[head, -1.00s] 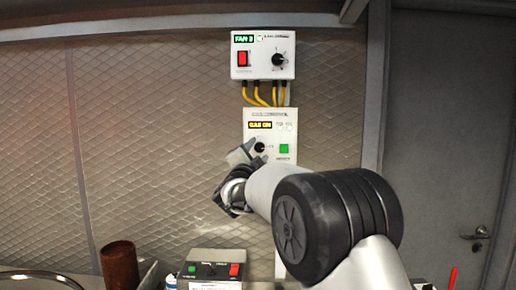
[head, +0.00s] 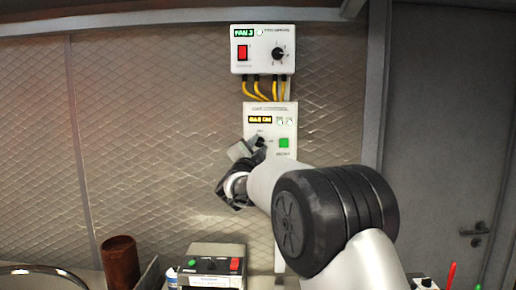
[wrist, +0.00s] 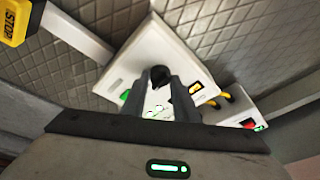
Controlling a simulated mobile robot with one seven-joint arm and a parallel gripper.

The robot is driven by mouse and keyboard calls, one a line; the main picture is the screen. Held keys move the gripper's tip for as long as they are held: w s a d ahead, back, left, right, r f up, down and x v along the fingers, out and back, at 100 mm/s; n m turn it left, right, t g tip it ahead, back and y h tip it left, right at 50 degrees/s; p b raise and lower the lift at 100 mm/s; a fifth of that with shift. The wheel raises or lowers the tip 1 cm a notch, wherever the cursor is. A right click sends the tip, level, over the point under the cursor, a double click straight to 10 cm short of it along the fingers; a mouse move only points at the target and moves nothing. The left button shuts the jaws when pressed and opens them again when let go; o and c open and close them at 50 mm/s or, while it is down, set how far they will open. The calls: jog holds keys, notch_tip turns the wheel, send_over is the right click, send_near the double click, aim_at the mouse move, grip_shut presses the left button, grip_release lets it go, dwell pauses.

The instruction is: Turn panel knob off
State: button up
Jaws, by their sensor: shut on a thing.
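The gas panel (head: 289,112) is a white box on the wall with a lit yellow display that appears to read "GAS ON". Its black knob (head: 260,141) sits below the display, left of a green square button (head: 284,143). My gripper (head: 250,147) reaches the knob from the lower left and partly hides it. In the wrist view, the black knob (wrist: 161,72) is at the tips of the two fingers of my gripper (wrist: 160,84), which are shut on it. The knob's exact pointer angle is hard to read.
A fan box (head: 262,65) with a red switch and another black knob hangs above, joined by yellow cables (head: 266,91). Below are a control box (head: 210,264) and a brown cylinder (head: 121,262). A yellow stop sign (wrist: 14,20) shows at the wrist view's upper left.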

jog(key=n+y+b, duration=0.1)
jog(key=n, duration=0.1)
jog(key=n+b, duration=0.2)
jog(key=shift+d+f+n+t+y, duration=0.1)
jog(key=shift+f+n+t+y, duration=0.1)
jog(key=shift+n+t+y, duration=0.15)
jog(key=n+y+b, duration=0.1)
jog(key=n+b, duration=0.1)
jog(key=n, duration=0.1)
jog(key=n+y+b, duration=0.2)
jog(key=n, duration=0.2)
jog(key=shift+d+t, duration=0.2)
jog(key=shift+t, duration=0.05)
jog(key=n+y+b, duration=0.1)
jog(key=n, duration=0.2)
jog(key=n+y+b, duration=0.1)
jog(key=n+b, duration=0.1)
jog(key=n, duration=0.2)
jog(key=shift+d+r+g+y, duration=0.15)
jog(key=shift+g+y, duration=0.1)
jog(key=shift+g, duration=0.15)
jog(key=shift+r+n+g+y, duration=0.1)
jog(key=shift+n+g+y, duration=0.5)
jog(key=shift+n, duration=1.25)
jog(key=shift+b, duration=0.3)
jog(key=o, duration=1)
jog(key=shift+o, duration=0.2)
jog(key=shift+s, duration=0.1)
